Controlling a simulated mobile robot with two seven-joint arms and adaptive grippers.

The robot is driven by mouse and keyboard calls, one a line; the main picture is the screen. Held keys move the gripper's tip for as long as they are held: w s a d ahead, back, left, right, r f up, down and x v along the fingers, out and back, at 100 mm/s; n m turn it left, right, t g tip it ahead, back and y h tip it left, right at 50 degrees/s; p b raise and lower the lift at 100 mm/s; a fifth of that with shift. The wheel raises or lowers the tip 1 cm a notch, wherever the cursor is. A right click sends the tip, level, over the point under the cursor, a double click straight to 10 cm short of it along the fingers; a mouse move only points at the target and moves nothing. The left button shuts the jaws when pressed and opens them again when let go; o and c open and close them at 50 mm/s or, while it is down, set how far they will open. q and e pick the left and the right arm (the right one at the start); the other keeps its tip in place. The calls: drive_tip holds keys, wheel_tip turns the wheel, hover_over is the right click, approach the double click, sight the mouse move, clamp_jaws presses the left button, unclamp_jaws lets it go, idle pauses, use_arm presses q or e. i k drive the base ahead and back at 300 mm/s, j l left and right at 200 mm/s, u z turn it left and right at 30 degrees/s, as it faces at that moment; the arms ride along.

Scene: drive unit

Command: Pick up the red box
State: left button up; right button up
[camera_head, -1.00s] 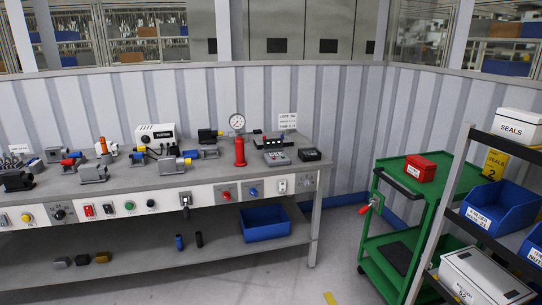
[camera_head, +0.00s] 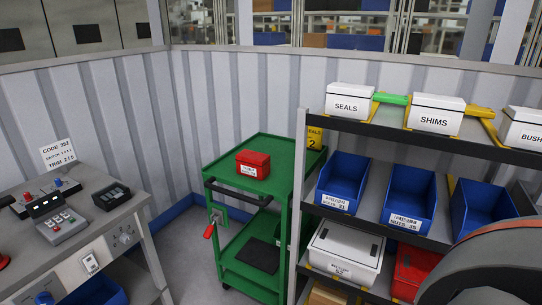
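The red box (camera_head: 253,164) sits upright on the top shelf of the green cart (camera_head: 285,148), in the middle of the view. It has a small white label on its front and nothing on top of it. A second red container (camera_head: 414,268) is partly visible on a lower level of the shelf rack at the right. Neither of my grippers shows in the view. A dark rounded shape with an orange-brown band at the lower right looks like part of my own arm and hides some of the rack.
The shelf rack (camera_head: 385,131) stands right beside the cart, holding white boxes (camera_head: 434,113) and blue bins (camera_head: 410,193). A grey workbench (camera_head: 107,212) is at the left. A red-handled lever (camera_head: 209,231) sticks out from the cart's left side. Some floor (camera_head: 187,255) is free between bench and cart.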

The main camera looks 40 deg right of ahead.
sight(249, 164)
drive_tip(key=i+z, duration=0.75)
drive_tip(key=i+j+z, duration=0.2)
drive_tip(key=z, duration=0.15)
drive_tip(key=i, duration=0.05)
